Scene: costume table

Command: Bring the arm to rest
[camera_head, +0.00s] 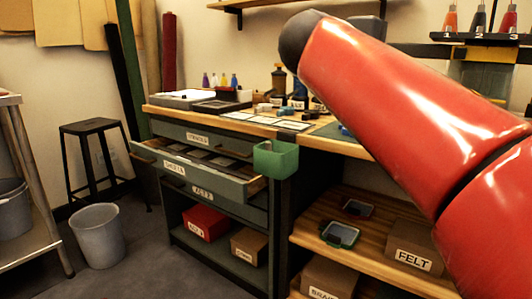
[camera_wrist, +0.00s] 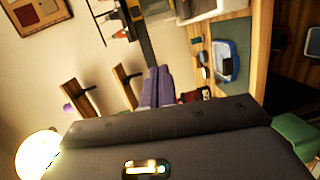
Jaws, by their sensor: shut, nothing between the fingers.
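My red arm (camera_head: 400,110) is raised across the right side of the head view and hides part of the workbench. My gripper (camera_wrist: 159,72) shows only in the wrist view, where its two purple-grey fingers are together with nothing between them. They stand clear of the wall and bench behind them. The gripper does not show in the head view.
A workbench (camera_head: 320,142) carries bottles and papers. The "SHEETS" drawer (camera_head: 200,165) stands open, with a green bin (camera_head: 275,160) at its corner. A grey bucket (camera_head: 97,236) and black stool (camera_head: 90,128) stand left. Some floor in front is clear.

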